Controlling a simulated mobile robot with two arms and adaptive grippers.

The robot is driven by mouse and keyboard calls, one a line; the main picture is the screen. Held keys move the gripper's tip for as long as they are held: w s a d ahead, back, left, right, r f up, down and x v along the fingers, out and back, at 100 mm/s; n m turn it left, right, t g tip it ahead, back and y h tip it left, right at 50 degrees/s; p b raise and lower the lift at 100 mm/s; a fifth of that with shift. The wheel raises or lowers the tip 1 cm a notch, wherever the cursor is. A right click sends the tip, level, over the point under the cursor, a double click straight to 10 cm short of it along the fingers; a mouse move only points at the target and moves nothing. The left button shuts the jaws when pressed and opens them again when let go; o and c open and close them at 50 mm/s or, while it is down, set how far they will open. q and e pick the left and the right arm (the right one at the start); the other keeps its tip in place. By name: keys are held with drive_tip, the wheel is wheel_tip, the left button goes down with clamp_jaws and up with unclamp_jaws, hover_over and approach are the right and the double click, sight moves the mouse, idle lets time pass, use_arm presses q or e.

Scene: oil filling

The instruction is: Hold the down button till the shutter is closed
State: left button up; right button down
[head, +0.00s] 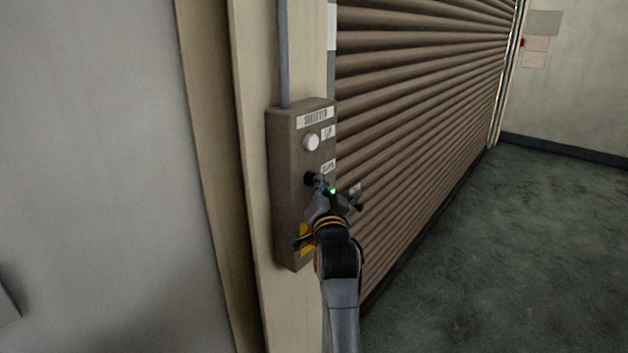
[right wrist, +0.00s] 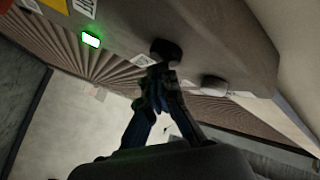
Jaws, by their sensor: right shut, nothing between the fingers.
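The brown shutter control box (head: 285,165) is on the cream door post. It has a white round button (head: 311,142) above and a dark round button (head: 311,178) below. My right gripper (head: 319,184) is shut and empty, its tips at the dark button. In the right wrist view the fingertips (right wrist: 157,74) are at or just before the dark button (right wrist: 166,48); I cannot tell if they press it. The white button (right wrist: 214,83) is beside them. The brown slatted shutter (head: 420,110) appears to reach the floor where its lower edge shows. My left gripper is out of view.
A grey wall panel (head: 95,150) fills the left side, close to the post (head: 250,150). The dark floor (head: 530,240) to the right is clear. A pale wall (head: 580,90) with small papers stands at the back right. A green light (right wrist: 91,39) glows in the right wrist view.

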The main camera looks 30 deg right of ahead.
drive_tip(key=shift+s+f+p, duration=0.3)
drive_tip(key=shift+s+f, duration=0.05)
drive_tip(key=shift+s, duration=0.45)
drive_tip(key=shift+d, duration=0.1)
drive_tip(key=s, duration=0.1)
drive_tip(key=s+d+p, duration=0.1)
drive_tip(key=s, duration=0.1)
drive_tip(key=s+d, duration=0.1)
drive_tip(key=shift+s+r+p, duration=0.15)
drive_tip(key=shift+s+p, duration=0.15)
drive_tip(key=shift+p, duration=0.1)
